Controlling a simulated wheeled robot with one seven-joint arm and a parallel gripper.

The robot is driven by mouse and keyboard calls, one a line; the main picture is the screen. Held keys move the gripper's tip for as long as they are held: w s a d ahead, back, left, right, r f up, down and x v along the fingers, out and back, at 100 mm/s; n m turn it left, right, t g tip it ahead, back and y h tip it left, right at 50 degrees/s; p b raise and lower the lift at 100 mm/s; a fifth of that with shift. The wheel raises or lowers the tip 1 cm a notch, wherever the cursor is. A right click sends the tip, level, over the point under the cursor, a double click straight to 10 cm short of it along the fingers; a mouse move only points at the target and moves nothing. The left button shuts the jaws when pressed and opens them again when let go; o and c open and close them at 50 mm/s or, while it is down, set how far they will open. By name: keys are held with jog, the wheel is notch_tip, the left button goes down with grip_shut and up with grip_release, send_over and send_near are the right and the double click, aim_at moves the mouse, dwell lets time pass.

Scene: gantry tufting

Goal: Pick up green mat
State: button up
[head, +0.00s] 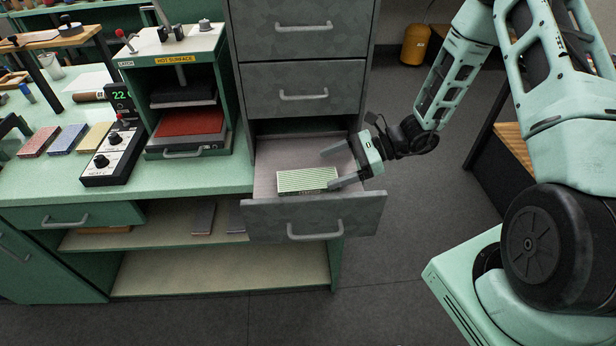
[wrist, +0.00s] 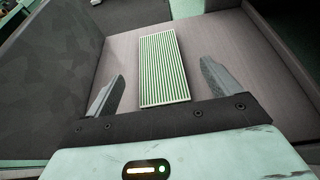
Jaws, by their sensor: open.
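The green mat (head: 307,180) is a flat rectangle with green and pale stripes. It lies in an open grey drawer (head: 290,220) of the cabinet. In the wrist view the mat (wrist: 163,68) lies on the drawer floor (wrist: 118,50), ahead of my gripper and between the lines of its two fingers. My gripper (head: 338,168) reaches into the drawer from the right. In the wrist view my gripper (wrist: 160,85) has its fingers spread wide, one to each side of the mat's near end, with nothing held. I cannot tell how high the fingers are above the drawer floor.
Closed drawers (head: 304,27) sit above the open one. A press marked hot surface (head: 187,130) stands on the green bench left of it, with a control box (head: 113,150) and several coloured mats (head: 68,140). The floor (head: 390,290) in front is clear.

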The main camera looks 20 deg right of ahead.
aim_at(309, 179)
jog(key=shift+f+p+x, duration=0.2)
jog(key=shift+p+x, duration=0.45)
jog(key=shift+x, duration=0.85)
jog(key=shift+f+p+x, duration=0.25)
jog(key=shift+p+x, duration=0.35)
jog(key=shift+x, duration=0.85)
jog(key=shift+s+d, duration=0.1)
jog(key=shift+s, duration=0.05)
jog(key=c, duration=1.1)
